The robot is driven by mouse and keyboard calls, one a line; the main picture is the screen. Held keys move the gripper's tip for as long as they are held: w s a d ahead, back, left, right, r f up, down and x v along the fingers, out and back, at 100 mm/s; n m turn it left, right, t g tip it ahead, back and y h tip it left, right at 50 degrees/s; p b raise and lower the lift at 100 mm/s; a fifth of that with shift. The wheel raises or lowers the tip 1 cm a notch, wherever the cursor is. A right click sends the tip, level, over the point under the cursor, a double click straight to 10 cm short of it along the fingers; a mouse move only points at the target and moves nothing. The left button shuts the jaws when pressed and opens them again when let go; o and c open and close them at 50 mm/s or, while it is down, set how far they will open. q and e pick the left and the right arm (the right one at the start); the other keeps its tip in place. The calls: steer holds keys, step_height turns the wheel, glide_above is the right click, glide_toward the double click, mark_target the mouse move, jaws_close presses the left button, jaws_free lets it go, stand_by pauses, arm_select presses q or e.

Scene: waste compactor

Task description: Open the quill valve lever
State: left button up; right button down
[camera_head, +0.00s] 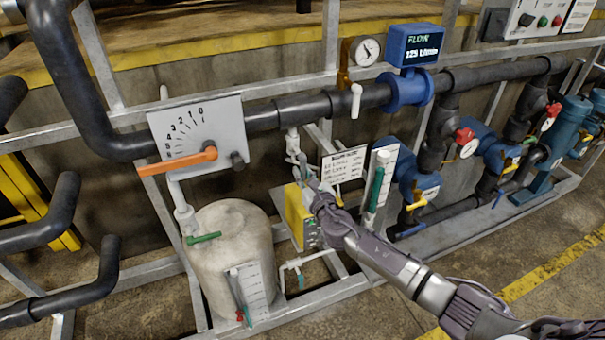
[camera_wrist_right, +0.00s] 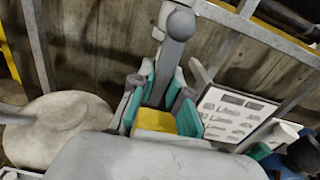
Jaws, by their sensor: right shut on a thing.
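A grey lever on a valve, which I take to be the quill valve lever (camera_head: 302,164), hangs below the black pipe in the head view. It also shows in the wrist view as a grey rounded bar (camera_wrist_right: 174,50) running down between my fingers. My right gripper (camera_head: 307,184) reaches up to it from the lower right. In the wrist view its teal-padded fingers (camera_wrist_right: 160,98) are shut around the lever's lower part. The lever's tip is partly hidden by the gripper. My left gripper is out of view.
A yellow pump box (camera_head: 297,214) stands just behind and below my right gripper. A label sign (camera_head: 344,165) is close on its right. The pale tank (camera_head: 228,230) is to the left, and the black pipe (camera_head: 302,107) runs above.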

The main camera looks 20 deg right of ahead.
steer(key=shift+d, duration=0.1)
steer(key=c, duration=1.1)
jaws_free()
steer(key=s, duration=1.2)
steer(key=shift+d, duration=0.15)
steer(key=shift+f, duration=0.1)
